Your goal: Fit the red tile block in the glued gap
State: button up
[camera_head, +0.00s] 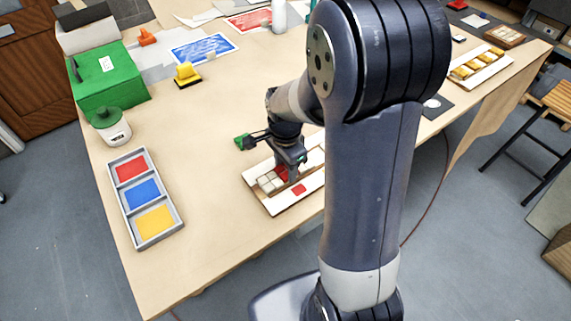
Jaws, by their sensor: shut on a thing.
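My gripper (288,170) reaches down over the near mosaic panel (284,205), a light board in the middle of the table. It is shut on a red tile block (282,173), which shows in part between the fingers. The block is at the panel's row of tiles, close beside several pale tiles (268,182). A flat red patch (299,189) shows on the front part of the board. The glued gap is hidden by the gripper and arm. I cannot tell whether the block touches the panel or is above it.
A grey tray (112,177) with red, blue and yellow compartments lies at the left. Behind it stand a white jar with a green lid (113,128) and a green box (108,78). Another panel with yellow tiles (478,65) is at the far right. The table between tray and panel is clear.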

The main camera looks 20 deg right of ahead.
aim_at(285, 170)
jog(key=shift+f, duration=0.3)
jog(key=o, duration=1.1)
notch_tip(285, 170, up, 11)
jog(key=shift+f+b, duration=0.1)
jog(key=shift+b, duration=0.2)
notch_tip(285, 170, down, 11)
jog(key=shift+r, duration=0.1)
jog(key=shift+r+p, duration=0.35)
jog(key=shift+p, duration=0.1)
jog(key=shift+r, duration=0.1)
